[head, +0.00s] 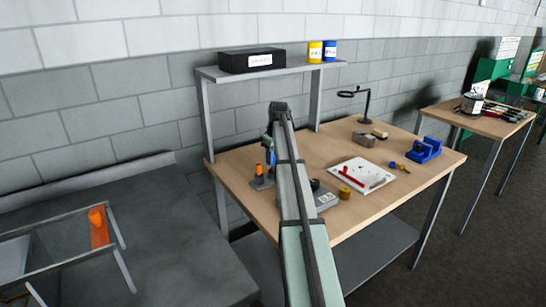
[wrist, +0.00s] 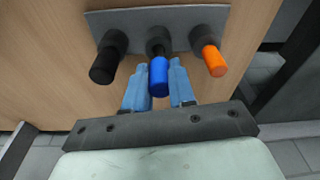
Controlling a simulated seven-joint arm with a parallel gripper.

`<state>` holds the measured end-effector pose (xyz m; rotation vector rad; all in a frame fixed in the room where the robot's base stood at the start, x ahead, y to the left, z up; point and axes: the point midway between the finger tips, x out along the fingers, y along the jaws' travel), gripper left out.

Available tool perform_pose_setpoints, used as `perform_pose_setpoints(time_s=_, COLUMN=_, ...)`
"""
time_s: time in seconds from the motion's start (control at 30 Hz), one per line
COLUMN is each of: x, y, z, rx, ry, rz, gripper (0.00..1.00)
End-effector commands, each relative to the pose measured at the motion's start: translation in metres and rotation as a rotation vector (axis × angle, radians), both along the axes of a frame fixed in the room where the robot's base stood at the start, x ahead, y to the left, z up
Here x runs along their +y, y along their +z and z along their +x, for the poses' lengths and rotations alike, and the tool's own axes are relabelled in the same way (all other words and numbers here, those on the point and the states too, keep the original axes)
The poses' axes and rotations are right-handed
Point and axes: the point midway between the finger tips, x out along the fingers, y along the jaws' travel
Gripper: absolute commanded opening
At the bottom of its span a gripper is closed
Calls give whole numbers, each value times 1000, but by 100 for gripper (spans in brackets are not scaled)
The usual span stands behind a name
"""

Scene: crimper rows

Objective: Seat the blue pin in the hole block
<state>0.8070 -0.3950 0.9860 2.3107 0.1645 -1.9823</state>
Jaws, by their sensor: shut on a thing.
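The blue pin (wrist: 158,76) stands in the middle between the two blue fingers of my gripper (wrist: 159,88) in the wrist view. My gripper is shut on it. Its far end meets the middle dark collar (wrist: 158,40) on a grey plate (wrist: 190,17); I cannot tell whether it is still in the collar. A black pin (wrist: 104,67) and an orange pin (wrist: 214,61) are in the collars to either side. In the head view my arm hides most of the gripper. A grey block (head: 327,199) beside my arm may be the hole block; I cannot tell.
On the wooden bench (head: 225,165) lie a white tray (head: 345,168) with a red tool, a blue vise (head: 425,150), a brass-coloured cylinder (head: 345,193) and a magnifier stand (head: 366,105). A shelf (head: 290,70) stands over the bench's back. The bench's front right is clear.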

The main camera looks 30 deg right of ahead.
Motion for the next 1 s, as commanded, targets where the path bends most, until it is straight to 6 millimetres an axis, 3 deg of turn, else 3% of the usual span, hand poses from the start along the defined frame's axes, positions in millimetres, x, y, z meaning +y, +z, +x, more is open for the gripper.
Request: perform_pose_setpoints(time_s=1.0, x=0, y=-21, z=0, rx=0, ry=0, rz=0, gripper=0)
